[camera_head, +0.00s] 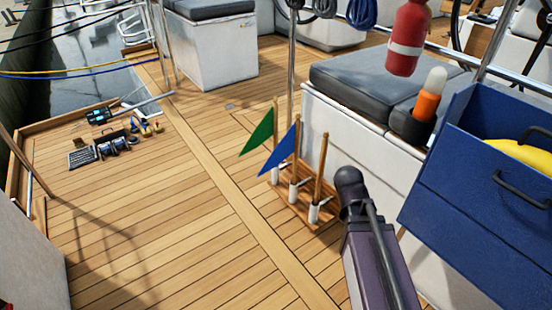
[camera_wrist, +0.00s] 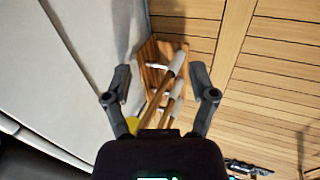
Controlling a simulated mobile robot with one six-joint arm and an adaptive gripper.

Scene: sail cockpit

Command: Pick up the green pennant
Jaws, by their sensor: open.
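The green pennant (camera_head: 258,135) is on a wooden stick standing upright at the far end of a small wooden rack (camera_head: 296,210) on the deck. A blue pennant (camera_head: 281,152) stands in the middle. A third stick (camera_head: 321,165) stands nearest my arm, its flag not visible in the head view. White sockets hold the sticks. In the wrist view my gripper (camera_wrist: 160,92) is open and empty, above the rack (camera_wrist: 147,50), with sticks showing between and beyond its fingers. A yellow patch shows by the left finger. The green cloth is not visible there.
A white bench with grey cushions (camera_head: 352,84) stands close to the right of the rack. A blue box (camera_head: 470,165) is at the right, and a red extinguisher (camera_head: 408,38) above. Tools (camera_head: 118,140) lie at left. The deck (camera_head: 150,220) left of the rack is clear.

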